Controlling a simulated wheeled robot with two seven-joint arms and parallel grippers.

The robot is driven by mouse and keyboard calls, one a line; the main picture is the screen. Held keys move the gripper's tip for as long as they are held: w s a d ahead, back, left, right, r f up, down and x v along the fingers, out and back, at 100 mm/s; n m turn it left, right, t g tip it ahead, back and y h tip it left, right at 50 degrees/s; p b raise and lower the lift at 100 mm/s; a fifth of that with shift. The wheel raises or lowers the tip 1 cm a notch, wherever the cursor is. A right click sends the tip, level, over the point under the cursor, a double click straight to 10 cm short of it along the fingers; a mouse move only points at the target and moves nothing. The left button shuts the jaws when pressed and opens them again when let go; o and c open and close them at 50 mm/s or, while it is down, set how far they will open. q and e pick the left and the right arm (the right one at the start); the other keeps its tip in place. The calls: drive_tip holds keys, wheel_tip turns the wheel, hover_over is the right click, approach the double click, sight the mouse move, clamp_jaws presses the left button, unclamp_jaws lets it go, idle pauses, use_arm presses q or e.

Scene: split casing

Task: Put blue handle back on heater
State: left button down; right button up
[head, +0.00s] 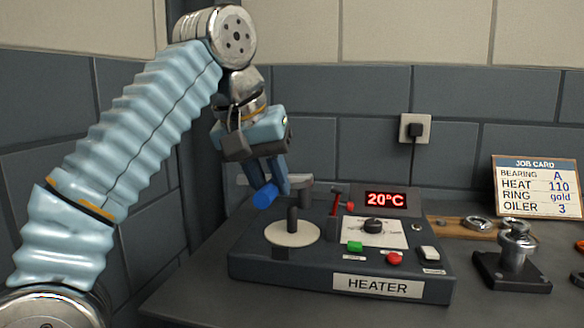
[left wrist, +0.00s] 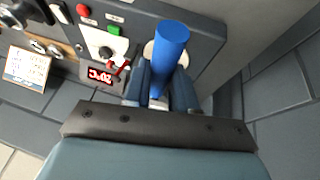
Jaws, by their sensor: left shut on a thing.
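My left gripper (head: 277,184) is shut on the blue handle (head: 265,195), a short blue cylinder, above the left part of the heater. In the left wrist view the handle (left wrist: 171,45) stands out between the two fingers, with its end facing the camera. The dark box-shaped heater (head: 390,288) sits on the bench, its display reading 20°C. On its left side is a pale round plate (head: 292,233) with a dark post (head: 293,217). The handle is up and left of this post. Grey metal beside the fingertips is partly hidden, so I cannot tell what the handle joins. My right gripper is out of view.
The heater top carries a red lever (head: 334,206), a dial (head: 374,226), a green button (head: 355,246) and a red button (head: 394,258). To the right stand a dark-based metal fixture (head: 514,270), rings on a wooden board (head: 446,227) and the job card (head: 538,187). A wall is behind.

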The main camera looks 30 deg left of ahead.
use_arm(q)
drive_tip(key=shift+w, duration=0.25)
drive_tip(key=shift+f, duration=1.65)
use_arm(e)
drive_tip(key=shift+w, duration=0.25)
use_arm(q)
drive_tip(key=shift+s, duration=0.2)
wheel_tip(320, 180, down, 7)
drive_tip(key=b, duration=0.5)
drive_tip(key=shift+r, duration=0.15)
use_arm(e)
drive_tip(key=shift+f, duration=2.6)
use_arm(q)
drive_tip(key=c, duration=0.8)
unclamp_jaws()
